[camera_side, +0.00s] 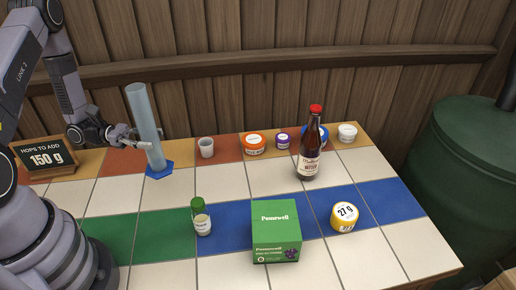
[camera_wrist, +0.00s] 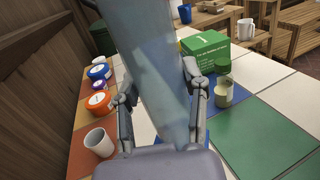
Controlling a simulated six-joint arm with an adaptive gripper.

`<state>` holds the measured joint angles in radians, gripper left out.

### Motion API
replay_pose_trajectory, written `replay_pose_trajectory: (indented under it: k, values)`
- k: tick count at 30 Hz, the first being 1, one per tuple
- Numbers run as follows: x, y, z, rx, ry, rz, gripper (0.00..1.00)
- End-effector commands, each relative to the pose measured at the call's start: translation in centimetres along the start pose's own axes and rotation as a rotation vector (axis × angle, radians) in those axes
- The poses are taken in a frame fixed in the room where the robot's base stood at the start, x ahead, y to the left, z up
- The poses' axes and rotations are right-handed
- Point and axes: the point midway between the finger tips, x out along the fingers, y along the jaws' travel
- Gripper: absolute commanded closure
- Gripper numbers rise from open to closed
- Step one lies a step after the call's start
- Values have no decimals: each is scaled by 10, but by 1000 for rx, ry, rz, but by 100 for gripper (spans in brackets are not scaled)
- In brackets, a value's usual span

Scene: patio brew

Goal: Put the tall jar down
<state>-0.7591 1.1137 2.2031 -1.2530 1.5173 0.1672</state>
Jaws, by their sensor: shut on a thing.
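The tall jar (camera_side: 144,118) is a clear blue-grey cylinder on a blue six-sided foot (camera_side: 159,171), at the left back of the tiled table in the side view. It leans slightly, its top toward the left. My gripper (camera_side: 139,140) reaches in from the left and is shut around the cylinder's middle. In the wrist view the jar (camera_wrist: 150,60) fills the centre between my gripper's two fingers (camera_wrist: 158,80). The foot is at or just above the tabletop; I cannot tell whether it touches.
A white cup (camera_side: 206,148) stands right of the jar, with an orange-labelled tub (camera_side: 254,145) beyond. A sign reading 150 g (camera_side: 45,158) is at left. A brown bottle (camera_side: 310,150), green box (camera_side: 276,235), green-capped vial (camera_side: 201,218) and yellow tub (camera_side: 344,217) stand farther right or nearer. White tiles before the jar are clear.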

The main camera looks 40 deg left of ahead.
Motion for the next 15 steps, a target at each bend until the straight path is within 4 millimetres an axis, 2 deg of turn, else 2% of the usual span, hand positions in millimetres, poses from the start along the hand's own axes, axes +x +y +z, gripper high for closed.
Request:
replay_pose_trajectory:
  k: [3,9,12,15]
  values:
    - [24,-7,17,-4,-15,6,94]
    - [80,-30,37,-8,-20,55,94]
    - [96,-39,41,-5,-6,74,94]
    - [106,-37,39,0,2,85,94]
